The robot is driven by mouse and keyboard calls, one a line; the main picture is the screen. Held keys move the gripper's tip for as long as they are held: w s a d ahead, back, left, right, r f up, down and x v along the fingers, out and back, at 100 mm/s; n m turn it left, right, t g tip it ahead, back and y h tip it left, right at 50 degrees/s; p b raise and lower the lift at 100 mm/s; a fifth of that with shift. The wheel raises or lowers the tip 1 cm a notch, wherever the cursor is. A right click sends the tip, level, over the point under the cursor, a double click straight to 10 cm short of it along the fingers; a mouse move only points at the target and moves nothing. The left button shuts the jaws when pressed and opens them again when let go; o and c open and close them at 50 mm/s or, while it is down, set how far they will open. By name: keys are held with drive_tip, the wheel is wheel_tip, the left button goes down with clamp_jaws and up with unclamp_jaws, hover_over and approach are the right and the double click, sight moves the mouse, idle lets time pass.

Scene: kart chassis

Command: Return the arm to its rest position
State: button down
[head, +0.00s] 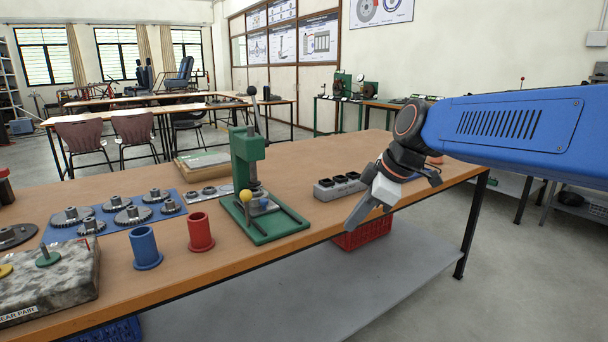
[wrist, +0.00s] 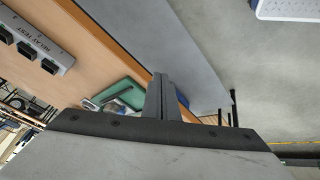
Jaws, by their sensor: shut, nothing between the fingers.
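My blue arm (head: 520,125) reaches in from the right in the head view. My gripper (head: 354,218) hangs from it, pointing down and to the left, by the table's front edge. Its fingers are together, with nothing between them. The wrist view also shows the closed fingers of my gripper (wrist: 160,82) in front of the table edge and the grey lower shelf. The gripper appears apart from the table, though its exact distance from the edge is hard to tell.
The wooden table (head: 300,165) holds a grey relay block (head: 340,187), a green press (head: 247,160), a red cup (head: 200,232), a blue cup (head: 145,247) and several gears. A red basket (head: 362,235) sits below. Open floor (head: 540,270) lies at right.

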drive_tip(key=s+d+f+m+h, duration=0.1)
drive_tip(key=s+d+f+m, duration=0.4)
drive_tip(key=s+d, duration=0.1)
drive_tip(key=s+d+f+m+t+h, duration=0.1)
drive_tip(key=s+d+f+m, duration=0.3)
drive_tip(key=s, duration=0.5)
drive_tip(key=s+d+f+m+h, duration=0.2)
drive_tip(key=s+d+f+m, duration=0.3)
drive_tip(key=s+d+m, duration=0.1)
drive_tip(key=shift+s+d+f+h, duration=0.35)
drive_tip(key=shift+s+d, duration=0.5)
drive_tip(key=shift+s, duration=0.15)
